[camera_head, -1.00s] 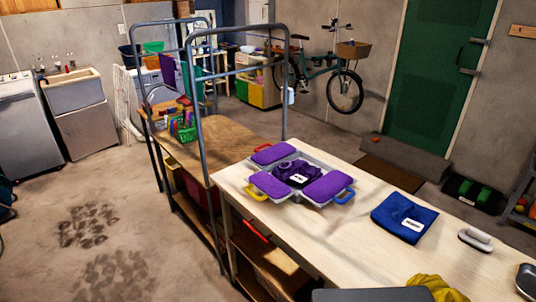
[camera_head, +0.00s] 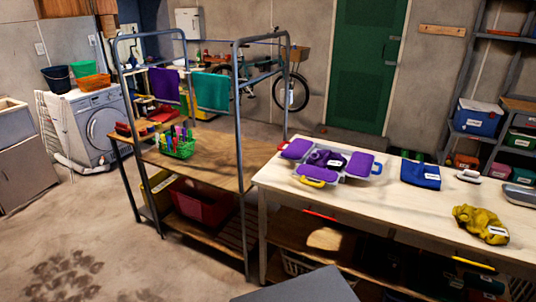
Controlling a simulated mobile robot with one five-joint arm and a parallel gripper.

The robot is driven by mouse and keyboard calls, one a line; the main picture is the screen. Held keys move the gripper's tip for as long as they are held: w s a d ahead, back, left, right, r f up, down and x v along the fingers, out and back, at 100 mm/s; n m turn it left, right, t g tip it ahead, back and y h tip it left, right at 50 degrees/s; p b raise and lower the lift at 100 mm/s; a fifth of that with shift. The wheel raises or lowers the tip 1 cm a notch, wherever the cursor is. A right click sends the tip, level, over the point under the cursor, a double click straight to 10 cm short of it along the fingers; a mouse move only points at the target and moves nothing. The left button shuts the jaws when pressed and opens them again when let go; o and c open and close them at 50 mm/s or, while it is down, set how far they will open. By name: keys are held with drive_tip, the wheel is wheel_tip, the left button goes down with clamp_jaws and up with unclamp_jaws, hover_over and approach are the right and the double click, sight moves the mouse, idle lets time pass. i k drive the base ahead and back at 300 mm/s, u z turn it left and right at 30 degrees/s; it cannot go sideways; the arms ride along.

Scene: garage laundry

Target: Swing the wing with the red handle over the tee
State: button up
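The folding board (camera_head: 345,181) lies open on the pale worktable, with purple-padded wings spread around its middle. The wing with the red handle (camera_head: 297,149) is at the far left, lying flat outward, its red handle (camera_head: 283,145) at its outer edge. The wing with the yellow handle (camera_head: 317,172) is at the near left, and the wing with the blue handle (camera_head: 360,163) is at the right; both lie outward. The dark purple tee (camera_head: 325,158) lies bunched in the middle, with a white label, uncovered by the wings. My gripper is not in view.
The worktable (camera_head: 420,205) also holds a folded blue cloth (camera_head: 420,174), a white-handled brush (camera_head: 469,176) and a crumpled yellow cloth (camera_head: 482,223). A wooden bench with a metal frame (camera_head: 240,140) adjoins its left. Open floor (camera_head: 120,225) lies at left.

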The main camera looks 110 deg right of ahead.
sight(296, 149)
drive_tip(key=z, duration=0.4)
drive_tip(key=i, duration=0.2)
drive_tip(key=z, duration=3.85)
drive_tip(key=i, duration=0.75)
